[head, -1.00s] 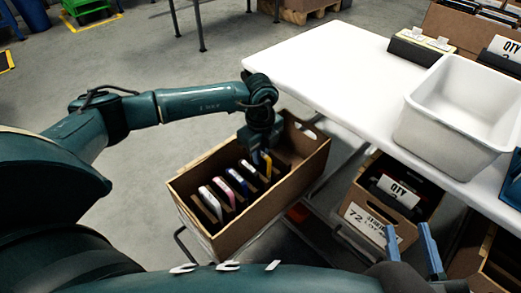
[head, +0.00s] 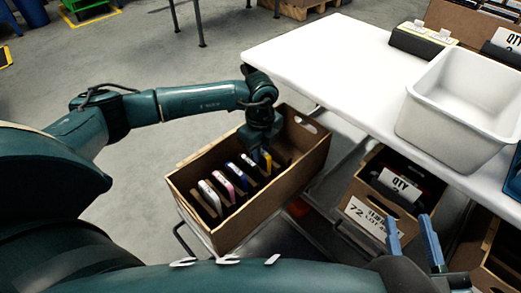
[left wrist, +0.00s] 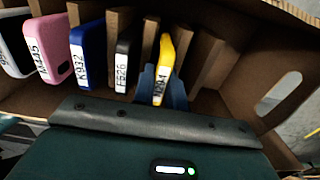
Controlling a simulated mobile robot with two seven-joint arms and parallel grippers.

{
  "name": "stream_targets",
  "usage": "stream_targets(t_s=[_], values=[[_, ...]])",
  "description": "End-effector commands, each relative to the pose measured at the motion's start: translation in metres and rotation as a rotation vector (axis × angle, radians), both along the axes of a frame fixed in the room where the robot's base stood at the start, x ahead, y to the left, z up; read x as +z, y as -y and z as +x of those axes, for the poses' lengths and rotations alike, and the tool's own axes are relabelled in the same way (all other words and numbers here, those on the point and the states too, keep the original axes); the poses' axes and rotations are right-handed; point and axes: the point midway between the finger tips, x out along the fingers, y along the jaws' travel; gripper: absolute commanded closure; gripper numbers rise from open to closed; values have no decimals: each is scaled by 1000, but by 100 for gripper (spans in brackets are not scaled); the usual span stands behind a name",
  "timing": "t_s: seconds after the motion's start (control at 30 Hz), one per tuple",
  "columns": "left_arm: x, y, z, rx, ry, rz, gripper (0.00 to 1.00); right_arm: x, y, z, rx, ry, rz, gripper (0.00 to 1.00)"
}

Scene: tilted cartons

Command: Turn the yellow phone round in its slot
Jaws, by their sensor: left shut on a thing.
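The yellow phone (left wrist: 166,55) stands in a slot of the tilted brown carton (left wrist: 285,45), with a white label, N294, facing the left wrist camera. My left gripper (left wrist: 163,84) reaches down into the carton, its blue fingers shut on the near end of the phone. In the head view the gripper (head: 261,146) hides most of the yellow phone (head: 266,160). My right gripper (head: 411,236) is at the lower right, empty, with its fingers apart.
A black phone (left wrist: 123,65), a blue phone (left wrist: 88,55), a pink phone (left wrist: 55,50) and a white phone (left wrist: 12,50) stand left of the yellow one between cardboard dividers. A white table (head: 330,55) carrying a white bin (head: 470,110) adjoins on the right.

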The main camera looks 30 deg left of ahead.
Motion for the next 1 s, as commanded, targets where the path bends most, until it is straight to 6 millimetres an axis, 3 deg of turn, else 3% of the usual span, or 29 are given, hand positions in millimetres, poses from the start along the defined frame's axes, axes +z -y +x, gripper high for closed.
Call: stream_targets(t_s=[0.9, 0.93, 1.0], values=[[-5, 0, 0, 0, 1, 0, 100, -1, 2, 1, -4, 3, -3, 64], [-5, 0, 0, 0, 1, 0, 85, -1, 2, 1, -3, 3, -4, 64], [-5, 0, 0, 0, 1, 0, 79, -1, 1, 1, -3, 2, -4, 64]])
